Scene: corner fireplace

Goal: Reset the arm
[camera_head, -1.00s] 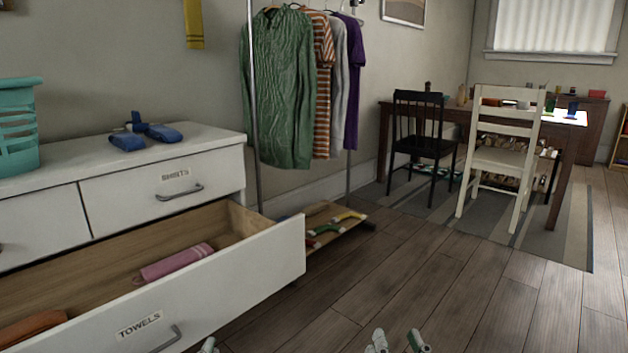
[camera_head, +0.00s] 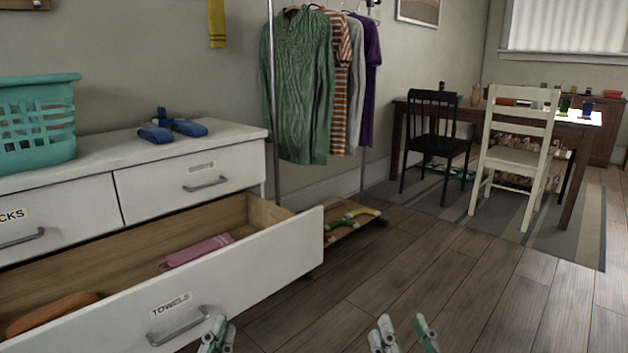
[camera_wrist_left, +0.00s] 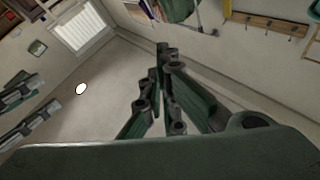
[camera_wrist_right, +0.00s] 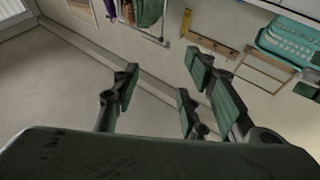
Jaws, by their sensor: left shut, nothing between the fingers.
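My left gripper (camera_head: 217,332) shows at the bottom edge of the head view, in front of the open towels drawer. Its fingers are together and empty; they also show in the left wrist view (camera_wrist_left: 164,82). My right gripper (camera_head: 403,332) is at the bottom edge further right, above the wooden floor. Its fingers stand apart with nothing between them, as the right wrist view (camera_wrist_right: 163,80) also shows. Most of both arms is out of the head view.
The open towels drawer (camera_head: 257,268) holds a pink rolled towel (camera_head: 197,250) and an orange one (camera_head: 52,312). A teal basket (camera_head: 38,125) stands on the white dresser (camera_head: 98,153). A clothes rack (camera_head: 272,110) and chairs (camera_head: 515,160) stand beyond. Floor at right is clear.

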